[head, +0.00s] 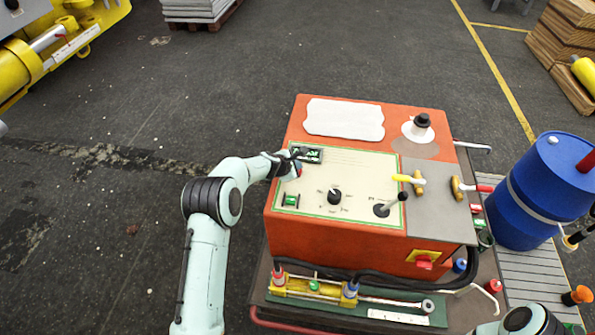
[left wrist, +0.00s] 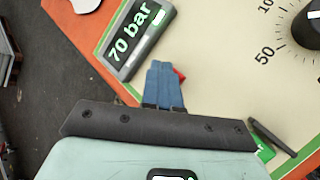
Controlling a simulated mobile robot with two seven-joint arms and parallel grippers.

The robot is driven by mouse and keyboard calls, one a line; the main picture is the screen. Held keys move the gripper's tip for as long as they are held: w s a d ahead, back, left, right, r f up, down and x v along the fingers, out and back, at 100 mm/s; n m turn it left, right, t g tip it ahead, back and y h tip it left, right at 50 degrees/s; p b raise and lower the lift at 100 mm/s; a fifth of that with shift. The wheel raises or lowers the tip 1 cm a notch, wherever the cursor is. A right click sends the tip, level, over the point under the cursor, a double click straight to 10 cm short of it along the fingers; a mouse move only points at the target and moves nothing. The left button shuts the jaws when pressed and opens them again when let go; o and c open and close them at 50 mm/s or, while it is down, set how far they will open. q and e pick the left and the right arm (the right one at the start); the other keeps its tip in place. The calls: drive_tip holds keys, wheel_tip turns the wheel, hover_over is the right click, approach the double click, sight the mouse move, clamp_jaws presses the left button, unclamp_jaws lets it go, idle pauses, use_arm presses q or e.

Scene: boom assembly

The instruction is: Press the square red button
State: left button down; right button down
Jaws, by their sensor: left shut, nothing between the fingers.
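A red button (left wrist: 180,74) shows only as a small red edge behind my left fingertips in the left wrist view, so its full shape is hidden. In the head view a bit of red (head: 299,172) shows beside the left gripper (head: 293,164). The left gripper is shut and empty, its blue fingertips (left wrist: 164,72) together over the panel (left wrist: 225,75), just below the "70 bar" display (left wrist: 135,35). I cannot tell whether the fingertips touch the button. Another red button (head: 424,263) sits on a yellow plate on the box's front.
The orange control box (head: 345,255) carries a green button (head: 290,201), a black knob (head: 334,196), a joystick (head: 383,210) and a yellow-handled lever (head: 406,179). A blue drum (head: 535,195) stands at the right. The floor left of the box is clear.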

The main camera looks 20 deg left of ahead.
use_arm(q)
drive_tip(key=shift+f, duration=0.6)
use_arm(e)
drive_tip(key=shift+s+f, duration=0.25)
drive_tip(key=shift+f, duration=0.1)
idle(0.4)
use_arm(q)
drive_tip(key=shift+r, duration=0.1)
use_arm(e)
drive_tip(key=shift+r, duration=0.1)
use_arm(q)
drive_tip(key=shift+r+p, duration=0.3)
drive_tip(key=shift+r, duration=0.55)
use_arm(e)
drive_tip(key=shift+w+r, duration=0.4)
drive_tip(key=shift+r, duration=0.15)
